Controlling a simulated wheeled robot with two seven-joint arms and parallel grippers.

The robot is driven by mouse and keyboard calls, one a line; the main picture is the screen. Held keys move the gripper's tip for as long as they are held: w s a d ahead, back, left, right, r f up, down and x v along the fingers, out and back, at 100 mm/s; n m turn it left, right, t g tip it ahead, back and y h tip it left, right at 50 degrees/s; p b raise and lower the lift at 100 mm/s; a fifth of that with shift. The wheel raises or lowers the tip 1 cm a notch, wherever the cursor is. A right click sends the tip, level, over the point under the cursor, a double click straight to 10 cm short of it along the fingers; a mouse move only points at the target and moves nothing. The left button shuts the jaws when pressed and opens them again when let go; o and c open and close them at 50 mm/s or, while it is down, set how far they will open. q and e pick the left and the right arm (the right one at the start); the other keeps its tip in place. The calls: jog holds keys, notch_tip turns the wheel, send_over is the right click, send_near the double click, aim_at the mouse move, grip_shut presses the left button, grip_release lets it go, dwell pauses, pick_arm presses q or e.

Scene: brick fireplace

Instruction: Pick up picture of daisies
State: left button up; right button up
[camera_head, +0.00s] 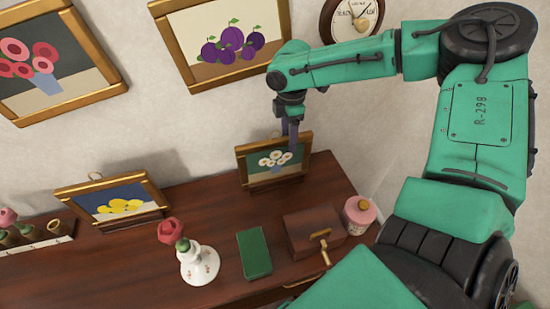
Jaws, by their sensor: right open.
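The picture of daisies (262,174) is a small gold-framed picture with white flowers on a dark green ground. It stands upright on the dark wooden cabinet top, near the wall. My right gripper (291,138) points down at the right part of its top edge, with its dark fingers overlapping the frame in view. The jaws are open, seen nearly edge-on. I cannot tell whether they touch or straddle the frame. My left gripper is not in view.
On the cabinet top (130,255) stand a lemon picture (118,205), a white vase with a red rose (199,265), a green book (254,253), a wooden box (313,232) and a pink jar (359,215). A plum picture (232,45), a flower picture (50,70) and a clock (345,22) hang on the wall.

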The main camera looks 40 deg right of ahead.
jog(key=shift+w+d, duration=0.1)
grip_shut()
jog(key=shift+r, duration=0.1)
